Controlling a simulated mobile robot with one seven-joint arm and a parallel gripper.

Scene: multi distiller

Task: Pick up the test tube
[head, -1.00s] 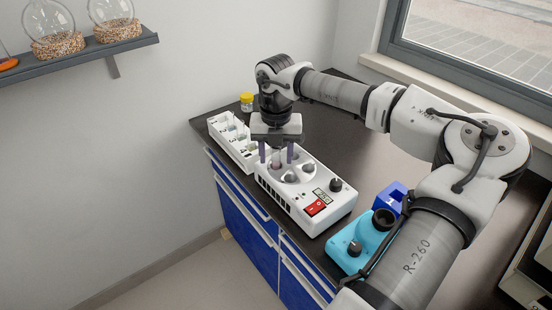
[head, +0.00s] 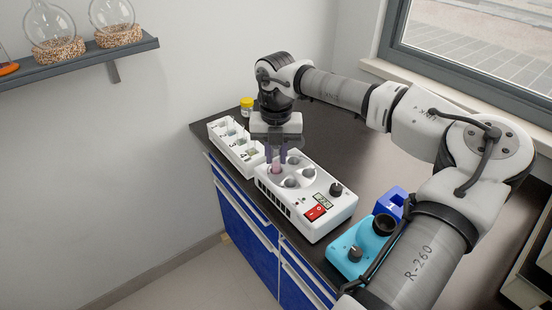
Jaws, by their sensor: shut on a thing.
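The test tube (head: 276,166) is a slim tube with a pinkish tint. It stands upright in the rear left well of the white multi-well device (head: 324,228). My gripper (head: 276,156) points straight down over that well and is shut on the tube's upper part. The fingers hide part of the tube, and its lower end is hidden in the well. The other wells that show look empty.
A white compartment rack (head: 219,133) stands left of the device, close to my gripper. A yellow-lidded jar (head: 247,104) is behind it. A cyan instrument (head: 347,262) and a blue block (head: 391,201) stand to the right. The dark counter behind (head: 345,135) is clear.

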